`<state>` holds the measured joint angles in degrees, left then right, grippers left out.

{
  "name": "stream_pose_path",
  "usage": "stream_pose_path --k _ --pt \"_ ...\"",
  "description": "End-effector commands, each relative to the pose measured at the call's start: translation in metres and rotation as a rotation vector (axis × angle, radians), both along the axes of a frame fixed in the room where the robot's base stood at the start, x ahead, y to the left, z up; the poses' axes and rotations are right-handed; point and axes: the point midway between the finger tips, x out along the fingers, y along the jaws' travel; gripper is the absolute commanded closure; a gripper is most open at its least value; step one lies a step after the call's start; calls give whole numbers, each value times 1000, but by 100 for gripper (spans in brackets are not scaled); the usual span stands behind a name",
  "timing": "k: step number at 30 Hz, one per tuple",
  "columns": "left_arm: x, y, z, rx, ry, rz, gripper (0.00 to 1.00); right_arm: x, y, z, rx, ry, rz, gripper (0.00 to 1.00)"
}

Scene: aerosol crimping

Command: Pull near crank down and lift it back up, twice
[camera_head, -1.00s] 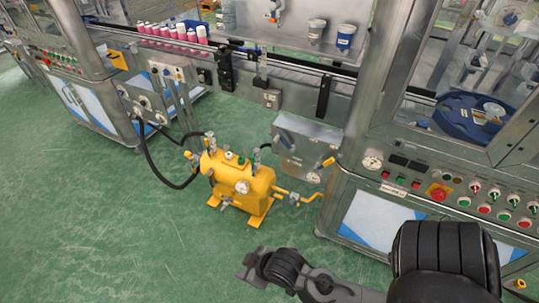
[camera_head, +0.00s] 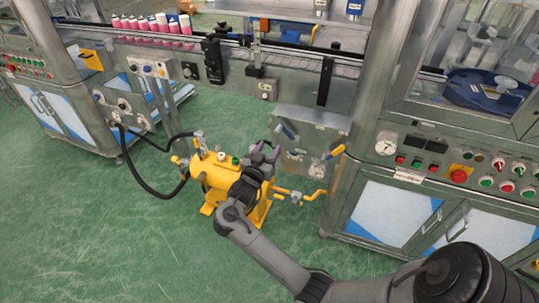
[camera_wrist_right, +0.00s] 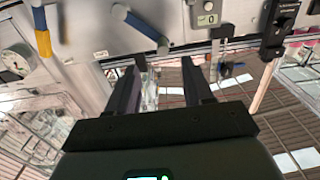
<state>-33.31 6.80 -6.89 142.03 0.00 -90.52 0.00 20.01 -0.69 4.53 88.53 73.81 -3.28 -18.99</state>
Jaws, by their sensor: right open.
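The steel crank panel (camera_head: 305,140) carries a blue-handled lever (camera_head: 287,130) at its left and a yellow-ended lever (camera_head: 333,153) at its right. I cannot tell which one is the near crank. My right gripper (camera_head: 264,152) is open and empty, left of the panel and over the yellow tank in the picture. In the right wrist view, the right gripper's fingers (camera_wrist_right: 163,66) are spread apart. The blue lever (camera_wrist_right: 135,24) lies above them, apart from both, and the yellow-and-blue lever (camera_wrist_right: 41,30) is further left. My left gripper is out of view.
The yellow tank (camera_head: 212,172) with black hoses stands on the green floor, partly hidden by my right arm. A control cabinet (camera_head: 400,195) with buttons and a gauge stands right of the panel. Pink cans (camera_head: 150,25) stand on the conveyor behind. The floor at front left is clear.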

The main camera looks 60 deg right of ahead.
Motion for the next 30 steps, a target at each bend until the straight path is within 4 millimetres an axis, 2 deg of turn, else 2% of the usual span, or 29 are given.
stream_pose_path --k 8,21,30 --pt "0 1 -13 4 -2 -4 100 7 -19 3 -2 -14 -1 49" --pt "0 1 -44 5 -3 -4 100 18 -69 2 -2 -14 2 49" --pt "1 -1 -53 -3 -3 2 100 21 -86 4 0 -12 2 49"
